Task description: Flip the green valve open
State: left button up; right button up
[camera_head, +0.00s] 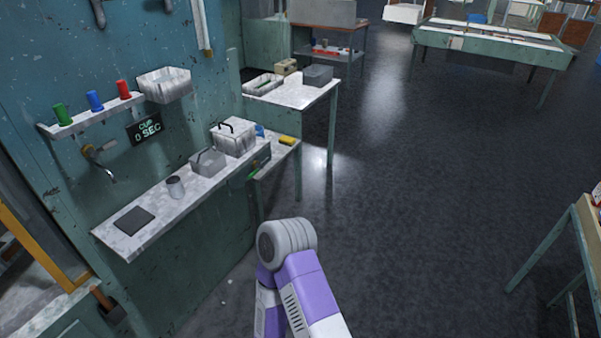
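I cannot make out a clear green valve. A small green part (255,169) shows by the edge of the counter's right end; it is too small to tell what it is. A green cup (62,115) stands at the left end of a wall shelf. A metal tap (100,160) sticks out of the wall below it. One of my purple and white arms rises from the bottom middle, bent at a grey joint. Neither gripper shows in the view.
A narrow counter (140,241) runs along the teal wall with a dark pad (134,220), a metal cup (176,187) and boxes. A blue cup (94,101) and a red cup (124,90) share the shelf.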

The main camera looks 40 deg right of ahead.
aim_at(259, 167)
jog(key=z, duration=1.65)
jog(key=i, duration=1.65)
jog(key=z, duration=0.05)
